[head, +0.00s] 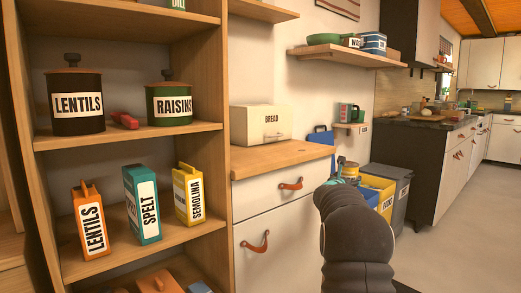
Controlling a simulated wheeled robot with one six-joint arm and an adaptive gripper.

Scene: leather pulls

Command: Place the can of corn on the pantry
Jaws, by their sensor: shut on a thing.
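The pantry (212,70) is an open wooden shelf unit on the left in the head view. My arm reaches away from the camera at the lower right, and my gripper (341,167) is small and partly hidden behind my wrist. It is shut on a small yellowish can (351,171), which I take to be the can of corn; its label is too small to read. The can is held in the air right of the wooden counter, well apart from the pantry.
The upper pantry shelf holds a lentils jar (76,103), a red object (124,121) and a raisins jar (169,105). The shelf below holds lentils (92,220), spelt (143,205) and semolina (188,196) boxes. A bread box (261,125) stands on the counter (275,158). Bins (391,185) stand behind my arm.

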